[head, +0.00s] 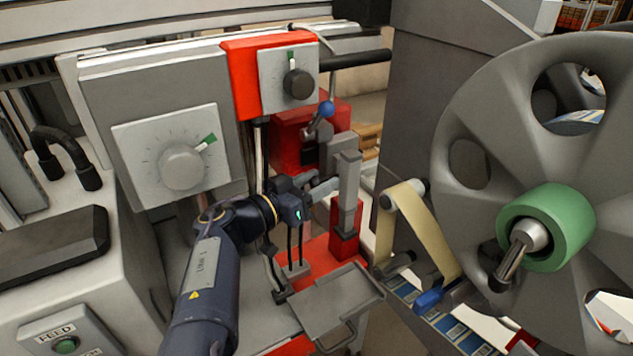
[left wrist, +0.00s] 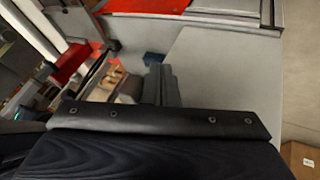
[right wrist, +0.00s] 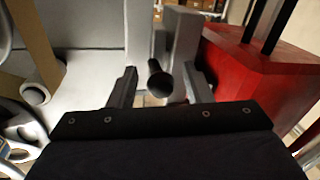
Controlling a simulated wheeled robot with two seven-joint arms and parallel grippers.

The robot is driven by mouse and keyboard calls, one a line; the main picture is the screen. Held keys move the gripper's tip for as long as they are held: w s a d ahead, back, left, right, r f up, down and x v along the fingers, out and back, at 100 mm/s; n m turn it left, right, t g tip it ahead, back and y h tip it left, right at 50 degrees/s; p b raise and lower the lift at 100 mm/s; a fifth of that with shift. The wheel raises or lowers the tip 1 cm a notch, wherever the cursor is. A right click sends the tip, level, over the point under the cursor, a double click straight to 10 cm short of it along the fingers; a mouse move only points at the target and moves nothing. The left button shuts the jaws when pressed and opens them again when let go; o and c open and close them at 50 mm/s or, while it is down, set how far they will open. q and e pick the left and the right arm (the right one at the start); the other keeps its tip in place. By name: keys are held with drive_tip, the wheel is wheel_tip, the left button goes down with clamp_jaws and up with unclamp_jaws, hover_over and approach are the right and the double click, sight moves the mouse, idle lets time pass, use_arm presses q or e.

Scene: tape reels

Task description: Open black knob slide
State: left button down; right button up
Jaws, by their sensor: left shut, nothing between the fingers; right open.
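The black knob (right wrist: 158,78) is a short dark cylinder in front of a grey upright slide block in the right wrist view. My right gripper (right wrist: 160,88) is open, with one finger on each side of the knob; I cannot tell whether they touch it. In the head view my right gripper (head: 322,187) points at the upright grey slide block (head: 347,185) above a red base, and the knob is hidden there. My left gripper (left wrist: 160,87) shows only in the left wrist view, shut and empty, in front of a grey panel.
A large grey reel (head: 470,120) with a green hub stands at the right, with tan tape (head: 425,225) beside it. A grey dial (head: 182,166), a black rotary knob (head: 298,83) and a blue-tipped lever (head: 326,108) surround the arm. A grey tray (head: 330,300) lies below.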

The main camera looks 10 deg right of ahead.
drive_tip(key=v, duration=0.7)
drive_tip(key=shift+s+a+b, duration=0.2)
drive_tip(key=shift+a+b, duration=0.15)
drive_tip(key=shift+b, duration=0.1)
